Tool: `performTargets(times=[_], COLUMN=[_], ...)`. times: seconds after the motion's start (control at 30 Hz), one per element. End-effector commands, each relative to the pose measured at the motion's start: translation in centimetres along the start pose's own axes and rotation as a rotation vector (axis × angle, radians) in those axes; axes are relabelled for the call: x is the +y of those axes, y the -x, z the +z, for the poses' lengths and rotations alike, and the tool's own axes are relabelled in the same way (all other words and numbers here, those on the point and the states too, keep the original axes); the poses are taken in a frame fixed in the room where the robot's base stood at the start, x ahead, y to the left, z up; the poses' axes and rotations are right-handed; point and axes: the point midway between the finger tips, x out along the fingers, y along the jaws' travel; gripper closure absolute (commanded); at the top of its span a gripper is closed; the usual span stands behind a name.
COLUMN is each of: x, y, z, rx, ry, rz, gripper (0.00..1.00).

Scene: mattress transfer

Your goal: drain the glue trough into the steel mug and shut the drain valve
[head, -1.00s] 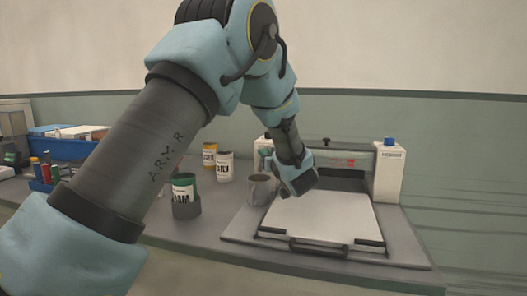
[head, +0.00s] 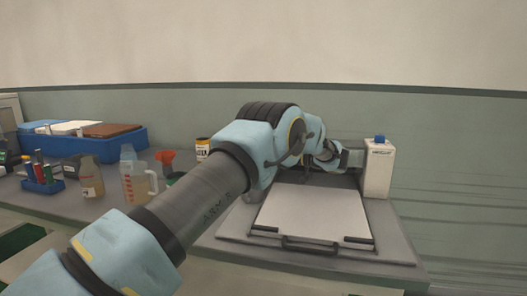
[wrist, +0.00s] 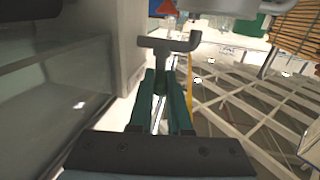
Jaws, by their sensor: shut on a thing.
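In the wrist view my gripper (wrist: 164,82) has its teal fingers shut on a dark grey handle (wrist: 170,44) with a crossbar, seemingly the drain valve handle. In the head view my arm reaches over the gluing machine, and the gripper is hidden behind the forearm and wrist. The trough at the back of the machine is mostly covered by the arm. A grey piece beside the plate is probably the steel mug (head: 251,192), largely hidden by my arm. I cannot see any glue flow or level.
A pale flat plate (head: 312,212) with a front handle lies before the machine. A white post with a blue knob (head: 379,139) stands at its right. A measuring jug (head: 134,182), bottles and a blue tray (head: 100,147) are at the left.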

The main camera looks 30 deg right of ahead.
Motion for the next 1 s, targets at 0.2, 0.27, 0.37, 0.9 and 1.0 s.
performTargets(times=[0.2,0.27,0.37,0.9,1.0], x=[0.17,0.2,0.23,0.23,0.24], y=[-0.11,-0.12,-0.13,-0.2,-0.16], z=[-0.07,-0.08,-0.13,-0.23,-0.19], rx=[0.002,0.003,0.003,0.005,0.004], ry=[0.002,0.003,0.002,0.003,0.002], rz=[-0.061,-0.071,-0.082,-0.089,-0.088], gripper=[1.0,1.0,1.0,0.76,0.65])
